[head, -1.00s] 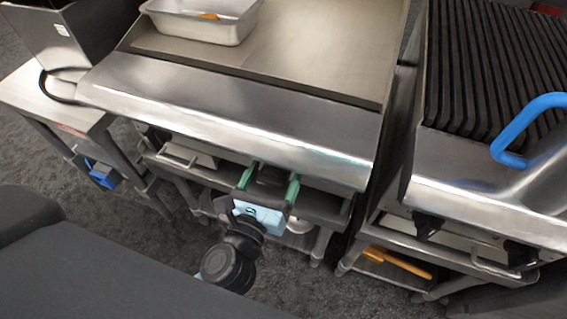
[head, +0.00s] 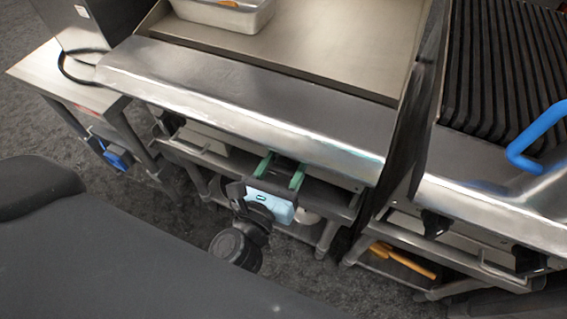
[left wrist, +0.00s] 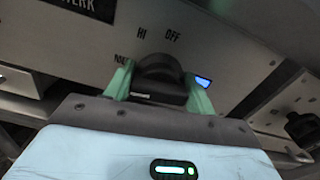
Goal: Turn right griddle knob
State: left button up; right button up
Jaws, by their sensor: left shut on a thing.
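The griddle (head: 240,105) has a bright steel front ledge, with its control panel under it. The left wrist view shows the black griddle knob (left wrist: 160,75) on the panel, below the marks "HI" and "OFF". My left gripper (head: 281,172) has green fingers and is under the ledge in the head view. In the left wrist view its fingers (left wrist: 158,80) stand on both sides of the knob and are shut on it. My right gripper is not in view.
A steel pan (head: 225,14) stands on the griddle top. To the right is a ribbed grill (head: 500,90) with a blue handle (head: 535,135) over it. An orange-handled tool (head: 405,262) lies on the shelf below. A side table (head: 65,85) stands at left.

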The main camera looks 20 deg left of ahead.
pick_arm(q)
jog(key=m+p, duration=0.2)
jog(key=shift+r+m, duration=0.2)
jog(key=shift+m, duration=0.1)
jog(key=m+p, duration=0.2)
jog(key=m, duration=0.1)
jog(key=shift+d+m, duration=0.1)
jog(key=shift+m, duration=0.2)
jog(key=m+p, duration=0.2)
jog(key=shift+m, duration=0.4)
jog(key=m+p, duration=0.3)
jog(key=m, duration=0.2)
jog(key=shift+d+f, duration=0.1)
jog(key=shift+d, duration=0.05)
jog(key=shift+f+m+p, duration=0.2)
jog(key=shift+m+p, duration=0.85)
jog(key=shift+m, duration=1.75)
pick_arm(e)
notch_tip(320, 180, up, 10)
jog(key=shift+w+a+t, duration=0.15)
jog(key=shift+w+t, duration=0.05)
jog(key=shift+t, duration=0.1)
pick_arm(q)
jog(key=o, duration=1)
jog(key=shift+f, duration=0.1)
